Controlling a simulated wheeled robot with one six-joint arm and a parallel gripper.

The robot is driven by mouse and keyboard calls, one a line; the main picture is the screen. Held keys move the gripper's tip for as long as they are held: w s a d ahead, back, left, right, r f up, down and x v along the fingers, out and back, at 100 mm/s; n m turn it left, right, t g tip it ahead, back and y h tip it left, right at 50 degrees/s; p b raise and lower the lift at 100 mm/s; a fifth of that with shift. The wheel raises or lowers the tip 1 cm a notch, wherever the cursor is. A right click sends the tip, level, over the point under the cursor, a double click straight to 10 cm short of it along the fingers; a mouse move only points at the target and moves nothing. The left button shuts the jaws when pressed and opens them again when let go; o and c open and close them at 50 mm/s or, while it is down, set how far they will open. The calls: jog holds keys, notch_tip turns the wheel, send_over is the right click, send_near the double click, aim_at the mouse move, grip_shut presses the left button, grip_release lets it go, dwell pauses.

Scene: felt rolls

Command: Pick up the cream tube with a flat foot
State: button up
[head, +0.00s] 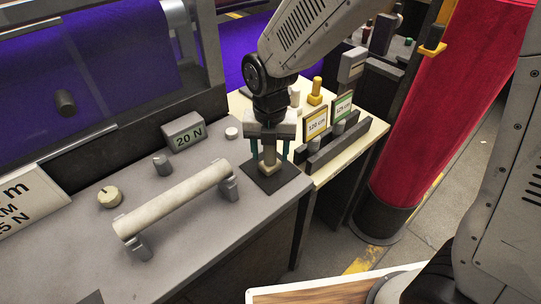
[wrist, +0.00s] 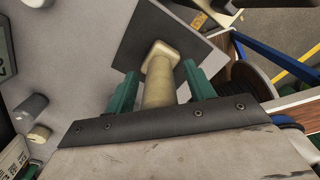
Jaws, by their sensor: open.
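The cream tube (head: 268,163) stands upright on a dark square pad (head: 287,180) at the right end of the grey bench. In the wrist view the tube (wrist: 158,92) shows its wider flat foot at the far end, on the dark pad (wrist: 190,45). My gripper (head: 269,155) points down over the tube, its green fingers on either side of it. The wrist view shows the open gripper (wrist: 160,76) with the tube between the fingers and gaps beside it. The tube's upper end is hidden by the gripper.
A cream roll (head: 175,200) rests on grey supports to the left. Right of my gripper stand signs (head: 316,124), a yellow piece (head: 315,92) and a dark rail (head: 335,148).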

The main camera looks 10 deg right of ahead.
grip_shut()
jog(key=shift+r, duration=0.15)
